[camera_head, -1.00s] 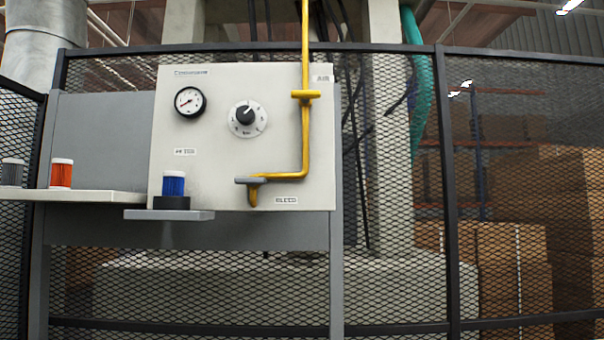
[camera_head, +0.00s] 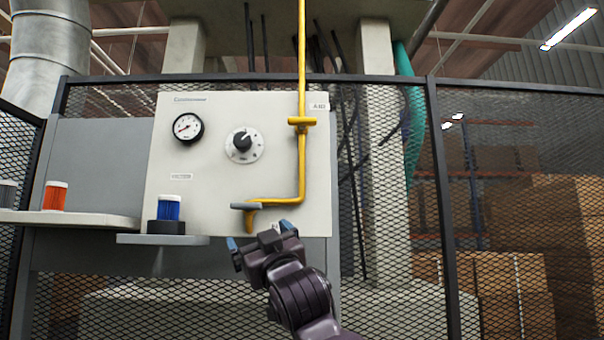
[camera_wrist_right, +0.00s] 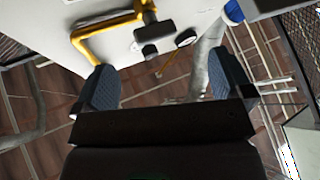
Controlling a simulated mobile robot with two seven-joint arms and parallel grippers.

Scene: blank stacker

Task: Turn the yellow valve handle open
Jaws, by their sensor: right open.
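The yellow valve handle (camera_head: 302,122) is a short crossbar on the upright yellow pipe, beside the AIR label on the white panel (camera_head: 215,215). It lies crosswise to the pipe. A grey handle (camera_head: 246,206) sits lower, at the end of the pipe's bend. My right gripper (camera_head: 260,235) is open and empty, just below the grey handle and well below the yellow one. In the right wrist view, my open fingers (camera_wrist_right: 160,75) have the yellow pipe (camera_wrist_right: 100,36) and a grey handle (camera_wrist_right: 152,40) beyond them. My left gripper is not in view.
A gauge (camera_head: 188,128) and a dial knob (camera_head: 243,143) are on the panel left of the pipe. A blue-bodied cup (camera_head: 169,208) stands on a small ledge (camera_head: 162,240). An orange cup (camera_head: 55,196) stands on the left shelf. Mesh fencing (camera_head: 385,180) is behind.

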